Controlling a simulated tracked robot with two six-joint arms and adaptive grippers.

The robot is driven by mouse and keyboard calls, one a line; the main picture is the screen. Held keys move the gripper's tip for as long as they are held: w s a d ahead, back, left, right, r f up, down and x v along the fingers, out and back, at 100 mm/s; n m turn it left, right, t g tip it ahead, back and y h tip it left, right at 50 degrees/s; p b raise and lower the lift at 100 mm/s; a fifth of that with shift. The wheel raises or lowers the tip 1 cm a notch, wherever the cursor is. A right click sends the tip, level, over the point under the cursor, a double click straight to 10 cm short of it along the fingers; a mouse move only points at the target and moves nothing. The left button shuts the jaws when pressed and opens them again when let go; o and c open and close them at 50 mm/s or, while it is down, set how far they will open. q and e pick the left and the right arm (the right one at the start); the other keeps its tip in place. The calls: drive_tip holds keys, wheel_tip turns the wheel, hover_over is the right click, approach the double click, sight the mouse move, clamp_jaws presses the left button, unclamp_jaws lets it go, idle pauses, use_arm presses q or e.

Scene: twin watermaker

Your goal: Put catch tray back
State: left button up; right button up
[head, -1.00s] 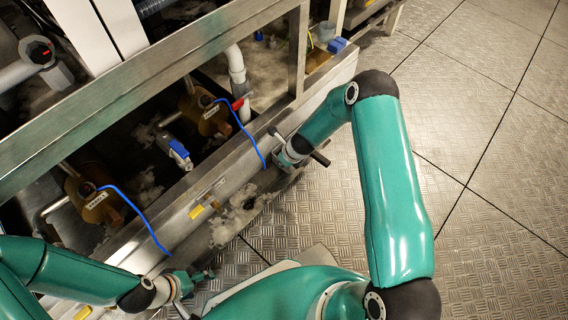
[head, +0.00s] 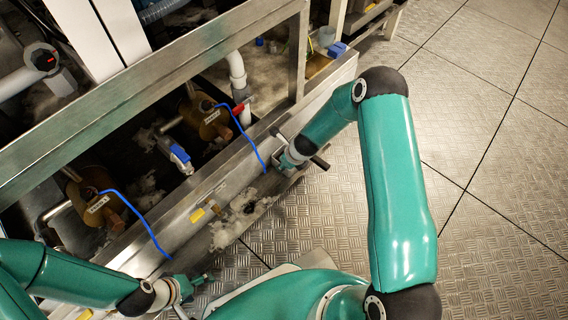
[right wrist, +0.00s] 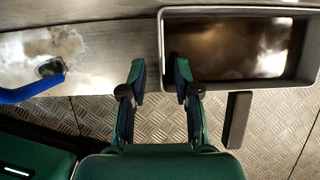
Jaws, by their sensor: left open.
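The catch tray is a grey rectangular box with a brown, shiny inside; its rim (right wrist: 240,11) fills the upper right of the right wrist view. A dark bar (right wrist: 237,120) sticks out from its near side. My right gripper (right wrist: 160,78) is open at the tray's left near corner. The tray's left wall lies between the fingers, with gaps visible on both sides. In the head view this gripper (head: 288,158) is small beside the frame's front and partly hides the tray. My left gripper (head: 196,288) is open and empty at the bottom, over the floor.
A steel frame (head: 150,88) with a low front ledge (head: 200,200) runs diagonally. Behind it are brass pumps (head: 100,205), a white pipe (head: 238,78) and a blue-handled valve (head: 180,155). Blue tubes (head: 137,215) hang over the ledge. The plated floor (head: 480,90) at right is clear.

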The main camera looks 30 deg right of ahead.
drive_tip(key=a+p+v, duration=0.1)
drive_tip(key=p+v, duration=0.1)
drive_tip(key=v, duration=0.7)
use_arm(q)
wheel_tip(320, 180, up, 3)
drive_tip(key=shift+f, duration=0.2)
use_arm(e)
drive_tip(key=s+a+f+n+g+y, duration=0.1)
drive_tip(key=s+a+n, duration=0.6)
drive_tip(key=n, duration=0.8)
drive_tip(key=s+a+f+n+g+y, duration=0.1)
drive_tip(key=s+a+f+n+g, duration=0.1)
drive_tip(key=s+a+n, duration=0.5)
drive_tip(key=s+n, duration=0.6)
drive_tip(key=n, duration=0.2)
drive_tip(key=shift+s+a+f+g+y, duration=0.2)
drive_tip(key=shift+s+f+g+y, duration=0.1)
drive_tip(key=shift+y, duration=0.1)
